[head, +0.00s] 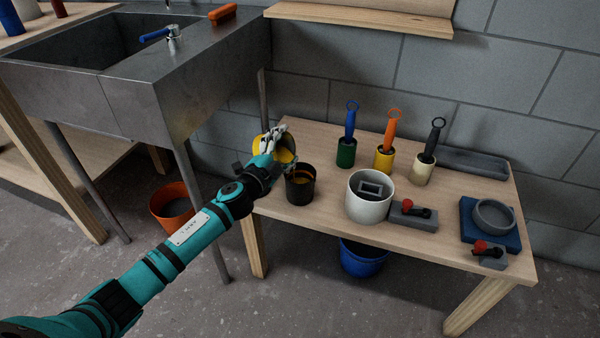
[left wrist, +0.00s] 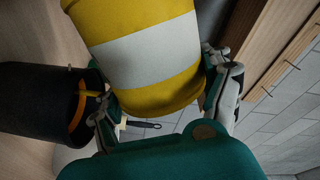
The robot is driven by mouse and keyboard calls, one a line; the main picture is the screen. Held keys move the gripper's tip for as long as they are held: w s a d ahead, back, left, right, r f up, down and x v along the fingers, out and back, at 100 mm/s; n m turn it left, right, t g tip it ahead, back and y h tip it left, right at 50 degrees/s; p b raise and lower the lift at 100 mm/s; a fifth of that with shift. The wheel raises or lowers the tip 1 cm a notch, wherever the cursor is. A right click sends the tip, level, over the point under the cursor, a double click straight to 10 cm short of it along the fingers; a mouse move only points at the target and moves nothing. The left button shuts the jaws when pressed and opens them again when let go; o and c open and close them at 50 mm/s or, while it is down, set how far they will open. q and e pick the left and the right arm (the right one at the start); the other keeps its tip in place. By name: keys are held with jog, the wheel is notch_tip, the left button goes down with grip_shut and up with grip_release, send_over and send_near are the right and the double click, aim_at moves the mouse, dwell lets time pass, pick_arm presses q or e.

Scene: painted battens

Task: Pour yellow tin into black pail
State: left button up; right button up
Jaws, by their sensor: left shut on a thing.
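My left gripper (head: 273,148) is shut on the yellow tin (head: 286,153), which has a white band. In the left wrist view the tin (left wrist: 145,50) fills the space between the fingers (left wrist: 165,95). The tin is tilted, its mouth toward the black pail (head: 300,189), just above and beside its rim. The pail stands upright at the table's left end. A thin yellow-orange streak shows between the tin's mouth and the pail. In the left wrist view the pail (left wrist: 40,100) shows orange-yellow inside. How full either is, I cannot tell. My right gripper is out of view.
A white bucket (head: 369,199) stands right of the pail on the wooden table (head: 320,222). Behind are green (head: 346,154), yellow (head: 384,159) and cream (head: 423,170) pots with upright handled tools. A metal sink (head: 205,75) is at the left. A blue bucket (head: 362,260) is under the table.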

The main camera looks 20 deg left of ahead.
pick_arm(q)
jog(key=shift+r, duration=0.15)
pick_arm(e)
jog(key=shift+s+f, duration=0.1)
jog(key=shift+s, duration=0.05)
pick_arm(q)
jog(key=shift+d+m, duration=0.15)
jog(key=shift+m, duration=0.35)
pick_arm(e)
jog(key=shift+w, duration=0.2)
pick_arm(q)
jog(key=shift+d, duration=0.1)
dwell(0.4)
jog(key=shift+r+m, duration=0.1)
jog(key=shift+m, duration=0.2)
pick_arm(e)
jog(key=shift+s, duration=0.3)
pick_arm(q)
jog(key=shift+d, duration=0.2)
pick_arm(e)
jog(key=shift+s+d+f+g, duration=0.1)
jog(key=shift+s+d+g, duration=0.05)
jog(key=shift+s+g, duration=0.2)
pick_arm(q)
jog(key=shift+s+d+m, duration=0.1)
jog(key=shift+d+m, duration=0.1)
jog(key=shift+m, duration=0.1)
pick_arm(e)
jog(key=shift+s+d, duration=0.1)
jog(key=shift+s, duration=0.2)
